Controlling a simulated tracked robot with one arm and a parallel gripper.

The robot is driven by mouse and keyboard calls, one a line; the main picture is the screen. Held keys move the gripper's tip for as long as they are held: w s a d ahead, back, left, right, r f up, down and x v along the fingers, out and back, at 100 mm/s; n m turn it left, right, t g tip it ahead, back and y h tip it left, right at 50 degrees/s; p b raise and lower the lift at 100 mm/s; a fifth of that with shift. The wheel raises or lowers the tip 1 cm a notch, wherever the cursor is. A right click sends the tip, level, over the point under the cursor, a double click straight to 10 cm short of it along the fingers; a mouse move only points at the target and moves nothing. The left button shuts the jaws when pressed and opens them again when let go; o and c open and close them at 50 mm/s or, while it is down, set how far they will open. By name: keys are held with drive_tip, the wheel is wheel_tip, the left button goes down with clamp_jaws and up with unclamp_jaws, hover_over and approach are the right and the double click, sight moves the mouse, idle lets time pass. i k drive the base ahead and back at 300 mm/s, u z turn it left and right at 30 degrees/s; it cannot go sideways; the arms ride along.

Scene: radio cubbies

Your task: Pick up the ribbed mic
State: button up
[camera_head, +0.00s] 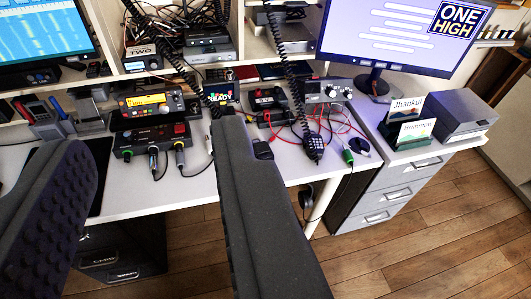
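A black hand mic with a ribbed-looking face (313,148) is at the front edge of the desk, right of centre. A black coiled cord (291,85) runs up from it past the shelf. My gripper (150,140) is open and empty, its two dark fingers wide apart in the foreground. The right finger hides part of the desk.
Radios with a yellow display (147,105) and cabled boxes (153,140) fill the desk's left. Red wires (345,130) and a green-tipped plug (348,157) lie right of the mic. A monitor (400,35), name cards (408,107) and a drawer unit (385,205) stand at right. Wooden floor is clear in front.

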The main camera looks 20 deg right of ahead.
sight(263, 148)
drive_tip(key=u, duration=0.05)
drive_tip(key=i, duration=1)
drive_tip(key=z, duration=0.05)
